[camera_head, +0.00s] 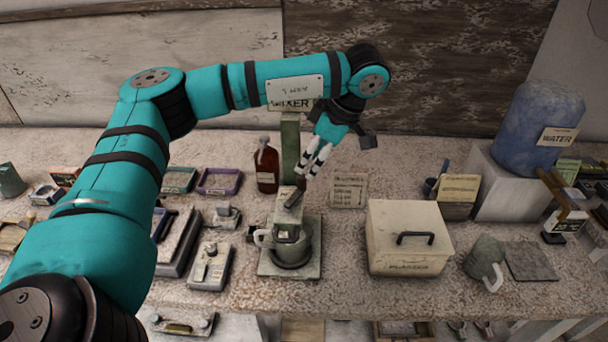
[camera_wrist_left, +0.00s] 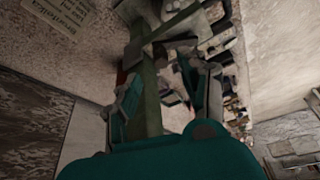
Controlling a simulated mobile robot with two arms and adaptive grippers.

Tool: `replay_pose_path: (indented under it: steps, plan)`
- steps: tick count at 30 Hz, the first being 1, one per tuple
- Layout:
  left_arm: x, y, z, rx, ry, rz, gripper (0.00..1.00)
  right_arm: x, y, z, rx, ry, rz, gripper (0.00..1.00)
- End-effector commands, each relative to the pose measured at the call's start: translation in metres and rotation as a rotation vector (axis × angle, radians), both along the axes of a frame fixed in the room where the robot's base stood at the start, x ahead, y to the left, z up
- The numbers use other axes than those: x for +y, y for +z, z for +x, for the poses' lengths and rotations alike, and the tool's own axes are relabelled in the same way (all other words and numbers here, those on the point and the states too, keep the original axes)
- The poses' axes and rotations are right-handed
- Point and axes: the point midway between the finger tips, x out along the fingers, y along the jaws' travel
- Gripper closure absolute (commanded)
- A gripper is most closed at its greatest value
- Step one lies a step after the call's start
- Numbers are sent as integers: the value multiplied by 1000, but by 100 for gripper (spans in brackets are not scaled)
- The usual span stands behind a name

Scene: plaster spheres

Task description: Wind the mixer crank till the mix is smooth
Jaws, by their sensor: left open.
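The mixer (camera_head: 290,140) stands mid-table with a green upright post and a pale base plate. A grey mixing pot (camera_head: 291,249) with a side handle sits on its base. A dark bar (camera_head: 293,198), which looks like the crank handle, sticks out above the pot. My left gripper (camera_head: 315,160) is open and empty, just right of the post and above the bar, apart from the bar. In the left wrist view the post (camera_wrist_left: 152,100) shows between the open fingers (camera_wrist_left: 165,88). My arm partly covers the mixer sign. The mix inside the pot cannot be made out.
A brown bottle (camera_head: 267,166) stands close left of the mixer. A plaster box (camera_head: 409,238) and a small card (camera_head: 348,190) are to its right. A blue water container (camera_head: 537,125) stands far right. Trays and small tools crowd the left.

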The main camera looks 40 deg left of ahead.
Motion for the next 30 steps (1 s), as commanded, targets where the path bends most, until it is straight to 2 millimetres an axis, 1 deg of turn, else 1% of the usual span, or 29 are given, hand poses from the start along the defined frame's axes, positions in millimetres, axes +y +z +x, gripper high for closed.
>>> replay_pose_path:
  steps: [1, 3, 6, 9, 12, 16, 21, 23, 30]
  plan:
    - [5, -8, -2, 4, 2, 1, 56, -3, 6, 8, -12, -2, -3, 100]
    - [10, -20, -3, 3, 1, 1, 56, -6, 9, 13, -21, -5, -5, 100]
    - [15, -34, -3, 2, 1, 1, 56, -8, 12, 13, -21, -5, -8, 100]
    - [19, -45, -4, 2, 1, 0, 56, -8, 14, 9, -15, -5, -9, 100]
    - [21, -51, -5, 1, -1, 1, 56, -8, 14, 2, -5, -4, -9, 100]
    - [22, -53, -4, -1, -1, 0, 56, -7, 14, -5, 8, -3, -8, 100]
    - [22, -53, -4, -1, -1, 0, 56, -1, 13, -7, 10, -1, -2, 100]
    - [22, -53, -4, -1, -1, 0, 63, 1, 13, -6, 9, -2, 1, 100]
    - [22, -53, -4, -1, -1, 0, 94, 5, 13, -3, 3, -1, 7, 100]
